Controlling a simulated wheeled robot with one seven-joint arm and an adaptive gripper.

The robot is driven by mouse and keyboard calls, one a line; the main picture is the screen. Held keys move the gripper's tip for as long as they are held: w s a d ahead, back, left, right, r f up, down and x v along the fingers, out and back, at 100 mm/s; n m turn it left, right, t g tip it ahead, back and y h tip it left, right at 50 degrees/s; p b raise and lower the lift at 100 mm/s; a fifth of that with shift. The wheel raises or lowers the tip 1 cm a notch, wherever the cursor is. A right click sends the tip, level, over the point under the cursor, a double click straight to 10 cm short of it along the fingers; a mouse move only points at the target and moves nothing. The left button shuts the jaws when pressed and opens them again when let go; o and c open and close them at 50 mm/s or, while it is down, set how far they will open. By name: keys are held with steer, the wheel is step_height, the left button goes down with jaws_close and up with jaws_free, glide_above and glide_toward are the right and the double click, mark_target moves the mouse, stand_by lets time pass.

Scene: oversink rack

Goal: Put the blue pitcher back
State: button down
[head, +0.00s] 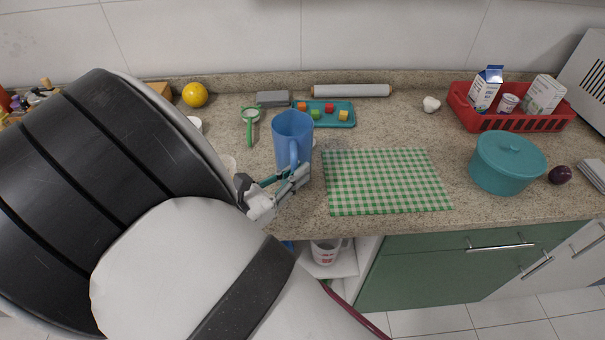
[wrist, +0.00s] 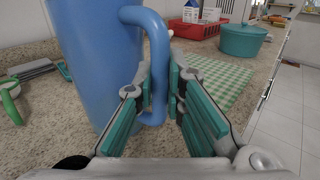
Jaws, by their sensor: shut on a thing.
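The blue pitcher (head: 291,130) stands upright at the counter, left of the green checked cloth, in the head view. In the wrist view the pitcher (wrist: 92,60) fills the left half, with its handle (wrist: 157,60) toward me. My gripper (head: 296,179) is at the near side of the pitcher. In the wrist view my gripper (wrist: 162,92) has one finger on each side of the lower handle and is shut on it. I cannot tell whether the pitcher's base touches the counter, as the gripper hides part of it.
The checked cloth (head: 385,181) lies right of the pitcher. A teal tray (head: 327,122) with several small cubes is behind it. A green strainer (head: 250,122) lies to the left. A teal pot (head: 507,163) and red crate (head: 515,122) stand right. A white mug (head: 325,251) is on a shelf below.

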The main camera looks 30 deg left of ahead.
steer(key=shift+w+f+b, duration=0.1)
steer(key=shift+f+b, duration=0.2)
steer(key=shift+f, duration=0.6)
steer(key=c, duration=1.7)
jaws_free()
steer(key=shift+f, duration=0.1)
steer(key=shift+o, duration=0.2)
